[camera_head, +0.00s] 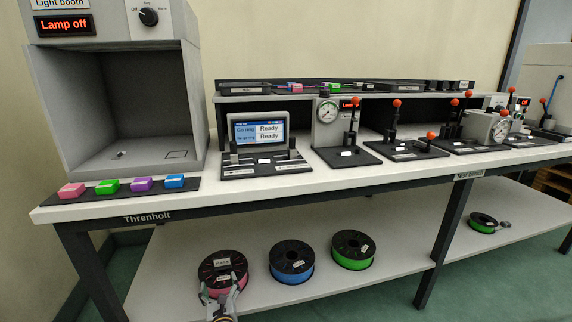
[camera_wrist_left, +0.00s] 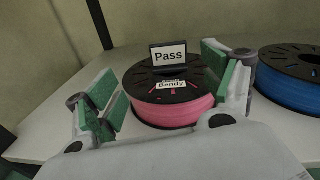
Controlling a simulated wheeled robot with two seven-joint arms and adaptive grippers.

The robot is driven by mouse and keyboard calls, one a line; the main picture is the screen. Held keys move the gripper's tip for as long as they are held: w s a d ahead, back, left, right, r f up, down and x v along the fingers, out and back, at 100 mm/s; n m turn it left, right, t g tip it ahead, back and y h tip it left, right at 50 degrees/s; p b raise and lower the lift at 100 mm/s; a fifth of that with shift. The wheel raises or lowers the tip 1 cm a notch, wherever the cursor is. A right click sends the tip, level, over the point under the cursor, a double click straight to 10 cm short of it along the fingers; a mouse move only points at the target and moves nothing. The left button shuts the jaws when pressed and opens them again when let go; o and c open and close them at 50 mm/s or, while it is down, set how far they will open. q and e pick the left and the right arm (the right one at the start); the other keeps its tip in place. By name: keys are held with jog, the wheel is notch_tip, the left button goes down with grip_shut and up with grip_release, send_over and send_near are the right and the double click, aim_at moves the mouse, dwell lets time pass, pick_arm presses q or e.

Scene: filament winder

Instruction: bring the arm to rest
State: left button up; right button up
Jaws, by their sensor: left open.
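My left gripper (camera_head: 219,291) is at the lower shelf, in front of the pink filament spool (camera_head: 222,268). In the left wrist view the left gripper (camera_wrist_left: 163,97) has its green-padded fingers spread wide apart. The pink spool (camera_wrist_left: 172,108) lies flat between and beyond the fingers, with a label reading "Bendy". A "Pass" sign (camera_wrist_left: 168,56) stands on top of the spool; it also shows in the head view (camera_head: 222,262). Whether the fingers touch the spool is hard to tell. My right gripper is not in view.
A blue spool (camera_head: 291,261) and a green spool (camera_head: 353,249) lie on the lower shelf (camera_head: 400,250) to the right. Another green spool (camera_head: 482,222) lies farther right. The workbench top (camera_head: 215,190) overhangs the shelf, and a table leg (camera_head: 440,240) stands at its front.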

pick_arm(q)
jog(key=s+a+f+n+g, duration=0.25)
jog(key=s+n+g, duration=0.55)
jog(key=s+n, duration=0.8)
jog(key=s+d+r+n+g+h, duration=0.1)
jog(key=s+d+n+g+h, duration=0.1)
jog(key=s+n, duration=0.4)
jog(key=s+d+r+n+g+h, duration=0.2)
jog(key=s+n, duration=0.4)
jog(key=s, duration=0.3)
jog(key=shift+s+d+r+g+h+p, duration=0.35)
jog(key=shift+d+h, duration=0.2)
jog(key=shift+h, duration=0.55)
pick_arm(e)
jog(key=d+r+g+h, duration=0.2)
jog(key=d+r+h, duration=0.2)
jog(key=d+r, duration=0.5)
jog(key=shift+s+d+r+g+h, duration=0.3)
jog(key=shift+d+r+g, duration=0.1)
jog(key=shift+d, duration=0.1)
pick_arm(q)
jog(key=shift+w+f+p, duration=0.35)
jog(key=shift+f+p, duration=0.05)
jog(key=shift+p, duration=0.75)
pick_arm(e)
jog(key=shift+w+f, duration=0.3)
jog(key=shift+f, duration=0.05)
